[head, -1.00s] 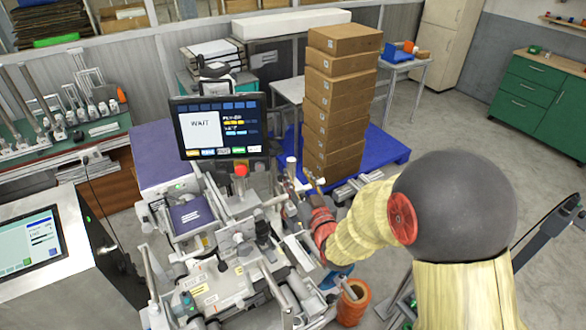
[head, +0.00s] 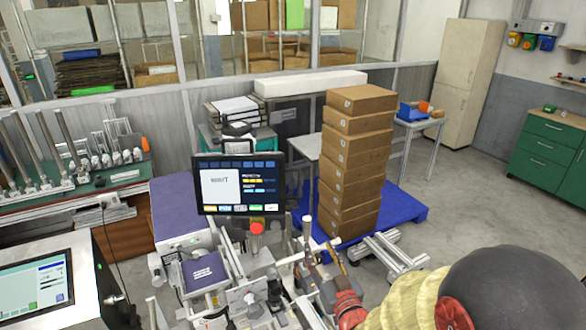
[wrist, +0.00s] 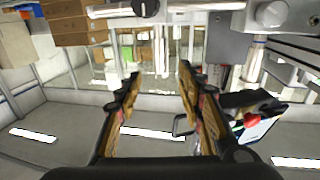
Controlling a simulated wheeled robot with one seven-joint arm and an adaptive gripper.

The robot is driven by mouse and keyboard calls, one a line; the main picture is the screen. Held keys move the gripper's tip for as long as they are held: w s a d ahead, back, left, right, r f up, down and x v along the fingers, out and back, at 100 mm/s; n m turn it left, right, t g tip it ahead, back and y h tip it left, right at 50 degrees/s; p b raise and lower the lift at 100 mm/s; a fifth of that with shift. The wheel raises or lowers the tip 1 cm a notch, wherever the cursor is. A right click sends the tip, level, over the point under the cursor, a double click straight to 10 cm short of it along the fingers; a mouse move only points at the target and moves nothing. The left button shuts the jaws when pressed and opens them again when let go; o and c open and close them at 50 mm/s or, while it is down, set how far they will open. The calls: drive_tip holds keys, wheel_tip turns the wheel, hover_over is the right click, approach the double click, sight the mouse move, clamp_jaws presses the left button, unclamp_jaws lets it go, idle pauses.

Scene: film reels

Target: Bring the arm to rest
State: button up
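My gripper (head: 325,272) is at the lower middle of the head view, at the right side of the machine (head: 255,285) and below its screen. My arm, in a pale yellow sleeve with a dark round joint, comes in from the lower right. In the wrist view my gripper (wrist: 157,82) shows two fingers well apart with nothing between them. It is open and empty. The wrist picture looks upside down, with the ceiling lights at the bottom.
A screen (head: 240,185) stands on the machine, with a red knob (head: 257,229) below it. A tall stack of cardboard boxes (head: 352,165) stands on a blue pallet (head: 412,207) behind the gripper. Open floor (head: 465,205) lies to the right.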

drive_tip(key=s+d+f+m+g+h, duration=0.1)
drive_tip(key=s+d+f+g, duration=0.1)
drive_tip(key=s+f+g, duration=0.45)
drive_tip(key=s+d+f+g+h, duration=0.2)
drive_tip(key=s+f+g, duration=0.1)
drive_tip(key=f, duration=0.6)
drive_tip(key=s+d+r+m+g+b, duration=0.15)
drive_tip(key=s+r, duration=0.25)
drive_tip(key=s, duration=0.4)
drive_tip(key=s+d+r+n+g+b, duration=0.1)
drive_tip(key=s+r+g+b, duration=0.25)
drive_tip(key=s, duration=0.55)
drive_tip(key=s+r+t+b, duration=0.2)
drive_tip(key=s+r, duration=0.1)
drive_tip(key=r, duration=0.5)
drive_tip(key=shift+s+d+m+t+b, duration=0.15)
drive_tip(key=shift+s+m+t+b, duration=0.05)
drive_tip(key=shift+m+t+b, duration=0.2)
drive_tip(key=shift+r, duration=0.15)
